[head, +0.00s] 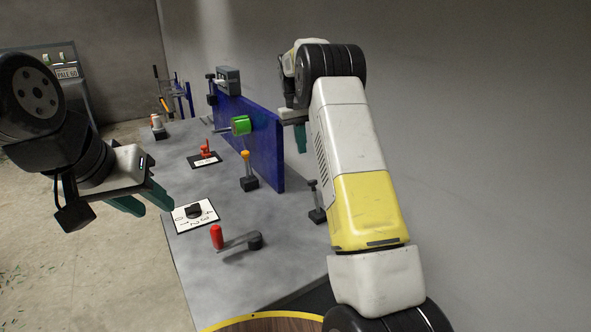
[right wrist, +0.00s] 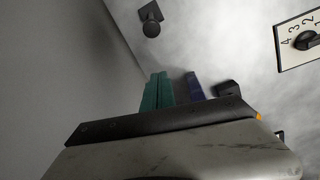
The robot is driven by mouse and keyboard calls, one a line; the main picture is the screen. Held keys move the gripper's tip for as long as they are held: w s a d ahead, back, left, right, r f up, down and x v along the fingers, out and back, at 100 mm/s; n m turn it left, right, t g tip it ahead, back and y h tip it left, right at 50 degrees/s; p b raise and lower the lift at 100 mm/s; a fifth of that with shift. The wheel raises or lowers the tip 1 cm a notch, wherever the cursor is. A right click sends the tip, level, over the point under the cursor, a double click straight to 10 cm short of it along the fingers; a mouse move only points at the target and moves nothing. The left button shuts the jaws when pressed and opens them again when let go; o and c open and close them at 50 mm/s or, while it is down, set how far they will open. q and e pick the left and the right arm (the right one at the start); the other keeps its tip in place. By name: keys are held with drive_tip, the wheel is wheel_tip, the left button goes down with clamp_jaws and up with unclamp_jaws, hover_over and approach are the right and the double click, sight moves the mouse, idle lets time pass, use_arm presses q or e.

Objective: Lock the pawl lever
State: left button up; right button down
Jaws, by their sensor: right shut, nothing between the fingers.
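No part is labelled as the pawl lever, so I cannot tell which one it is. A black-knobbed lever (head: 317,200) stands on a small base right of the blue panel; a similar black knob (right wrist: 151,27) shows at the top of the right wrist view. An orange-knobbed lever (head: 247,172) stands upright left of the panel. My right gripper (head: 301,150) is beyond the panel's right side, partly hidden by my arm. Its green fingers (right wrist: 158,92) are together and empty in the right wrist view. My left gripper (head: 155,210) is open and empty at the table's left edge.
The blue panel (head: 262,140) carries a green knob (head: 241,125) and a grey box (head: 228,80).

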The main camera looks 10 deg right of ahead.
drive_tip(key=s+d+f, duration=0.1)
drive_tip(key=s+f, duration=0.3)
drive_tip(key=f, duration=0.4)
drive_tip(key=shift+s+d+f, duration=0.15)
drive_tip(key=shift+d, duration=0.05)
drive_tip(key=shift+s, duration=0.15)
idle(0.4)
